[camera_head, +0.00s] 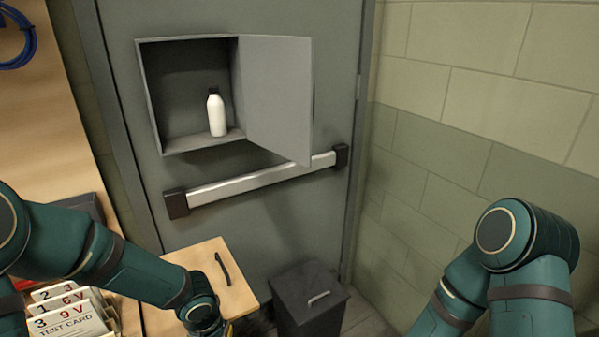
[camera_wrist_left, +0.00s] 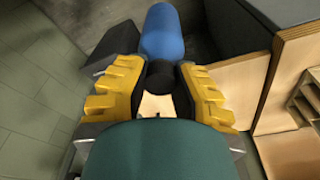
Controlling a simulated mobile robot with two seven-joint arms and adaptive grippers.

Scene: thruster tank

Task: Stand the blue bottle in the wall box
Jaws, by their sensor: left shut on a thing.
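The blue bottle (camera_wrist_left: 163,32) shows in the left wrist view, with its black cap and neck between the yellow fingers of my left gripper (camera_wrist_left: 158,76). The gripper is shut on it at that end, and the blue body extends beyond the fingers. In the head view the bottle is not visible. The wall box (camera_head: 176,144) is a grey open recess in the grey door, with its flap (camera_head: 278,95) swung open to the right. A white bottle (camera_head: 217,115) with a dark cap stands inside it, towards the right. My right gripper is out of view.
A push bar (camera_head: 255,182) crosses the door below the box. A wooden drawer unit (camera_head: 205,260) with a black handle and a dark bin (camera_head: 308,305) stand below. Test cards (camera_head: 70,318) sit at lower left. A block wall (camera_head: 470,110) is on the right.

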